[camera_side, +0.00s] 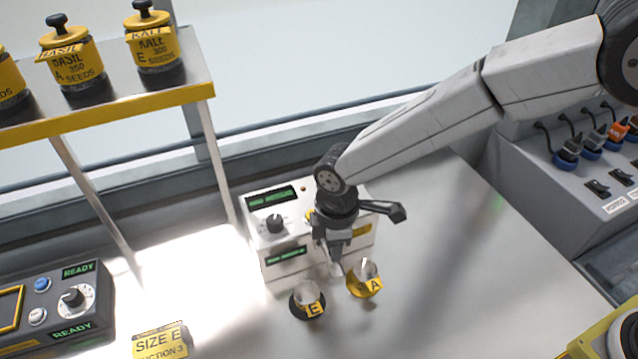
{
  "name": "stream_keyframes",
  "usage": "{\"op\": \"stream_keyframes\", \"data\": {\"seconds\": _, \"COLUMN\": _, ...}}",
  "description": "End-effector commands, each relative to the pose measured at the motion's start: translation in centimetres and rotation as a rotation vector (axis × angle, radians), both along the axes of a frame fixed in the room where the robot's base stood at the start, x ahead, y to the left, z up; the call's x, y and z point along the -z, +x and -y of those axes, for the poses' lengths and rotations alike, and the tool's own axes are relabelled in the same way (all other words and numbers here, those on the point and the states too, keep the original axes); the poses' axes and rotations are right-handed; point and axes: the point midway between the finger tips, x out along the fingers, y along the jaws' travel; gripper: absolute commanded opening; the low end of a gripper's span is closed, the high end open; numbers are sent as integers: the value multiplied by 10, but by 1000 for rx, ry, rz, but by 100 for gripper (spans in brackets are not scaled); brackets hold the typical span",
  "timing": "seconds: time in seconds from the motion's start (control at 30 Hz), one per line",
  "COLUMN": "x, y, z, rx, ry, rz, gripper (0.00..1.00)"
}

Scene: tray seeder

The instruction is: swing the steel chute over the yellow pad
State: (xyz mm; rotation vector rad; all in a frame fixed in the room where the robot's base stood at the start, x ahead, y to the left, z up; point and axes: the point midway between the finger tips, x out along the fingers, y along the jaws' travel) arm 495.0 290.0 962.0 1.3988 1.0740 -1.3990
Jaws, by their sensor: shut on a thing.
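My gripper (334,252) points down in front of the white box with dials and green displays. Its jaws are shut on a small part at the front of the box, largely hidden by the fingers. A short steel piece (336,270), which looks like the chute, shows just below the fingertips. Its end lies between two small cups and nearer the right one. The right cup, marked A, stands on the yellow pad (356,290). The left cup, marked E, stands on a dark pad (296,309). I cannot tell exactly which spot the chute's end is above.
The white box (288,268) stands close behind the cups. A steel shelf (120,105) with yellow-labelled seed jars is at the upper left. A dark control panel (60,305) and a "SIZE E" label (160,342) are at lower left.

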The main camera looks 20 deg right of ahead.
Motion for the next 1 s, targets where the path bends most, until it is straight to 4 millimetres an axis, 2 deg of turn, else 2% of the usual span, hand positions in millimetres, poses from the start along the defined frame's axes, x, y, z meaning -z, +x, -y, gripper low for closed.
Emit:
{"op": "stream_keyframes", "data": {"seconds": 0.57, "x": -1, "y": 0, "z": 2, "rx": -35, "ry": 1, "rz": 1, "gripper": 0}}
{"op": "stream_keyframes", "data": {"seconds": 1.0, "x": -1, "y": 3, "z": 14, "rx": -293, "ry": 1, "rz": 1, "gripper": 0}}
